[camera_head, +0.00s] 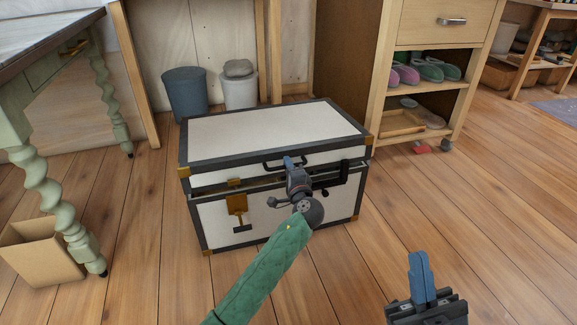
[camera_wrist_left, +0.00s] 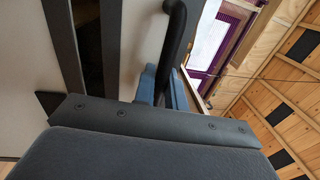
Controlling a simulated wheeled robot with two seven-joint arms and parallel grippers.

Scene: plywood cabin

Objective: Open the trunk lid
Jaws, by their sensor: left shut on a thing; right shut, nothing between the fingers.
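The trunk (camera_head: 260,215) stands on the floor ahead, white with dark edging and brass corners. Its lid (camera_head: 270,133) is raised a little at the front, with a narrow dark gap along the seam. A black handle (camera_head: 270,165) sits on the lid's front. My left gripper (camera_head: 289,162) is at this handle and shut on it. In the left wrist view the black handle (camera_wrist_left: 176,35) runs between the blue fingers (camera_wrist_left: 163,88). A brass latch (camera_head: 237,205) hangs on the trunk's front. My right gripper (camera_head: 419,275) is at the bottom right, shut and empty, apart from the trunk.
A green-legged table (camera_head: 45,190) and a cardboard box (camera_head: 40,250) stand at the left. Two buckets (camera_head: 186,92) are behind the trunk. A wooden shelf unit (camera_head: 440,70) with shoes is at the back right. The floor right of the trunk is clear.

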